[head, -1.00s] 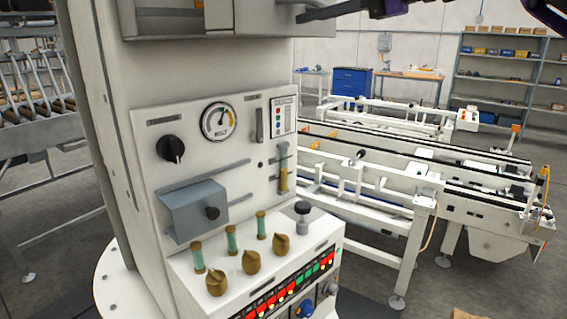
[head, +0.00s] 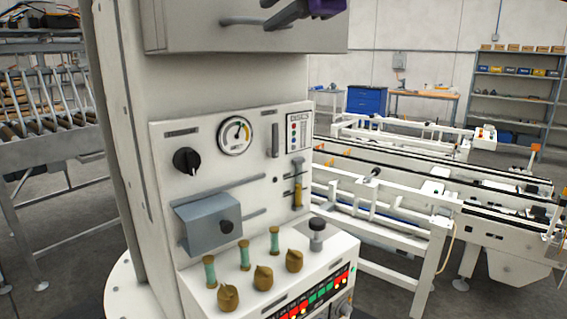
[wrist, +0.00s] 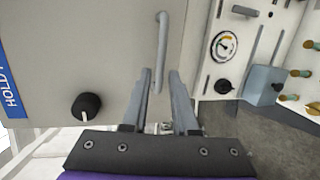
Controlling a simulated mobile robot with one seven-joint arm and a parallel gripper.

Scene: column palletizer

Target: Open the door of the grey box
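The grey box (head: 200,35) is mounted on the white column, cut off by the top of the head view. Its door looks shut. A grey bar handle (head: 240,22) runs across its face. In the wrist view the door (wrist: 75,60) fills the left, with the handle (wrist: 161,40) and a black knob (wrist: 87,106). My gripper (head: 268,14) is close to the handle's right end in the head view. In the wrist view my gripper (wrist: 161,76) is open and empty, with the handle's lower end lined up between the fingertips. I cannot tell whether they touch.
Below the box is a control panel (head: 255,165) with a gauge, a black knob, a small blue-grey cover (head: 208,222) and several brown knobs. White conveyors (head: 400,200) stand to the right. A roller rack (head: 50,125) stands at the left.

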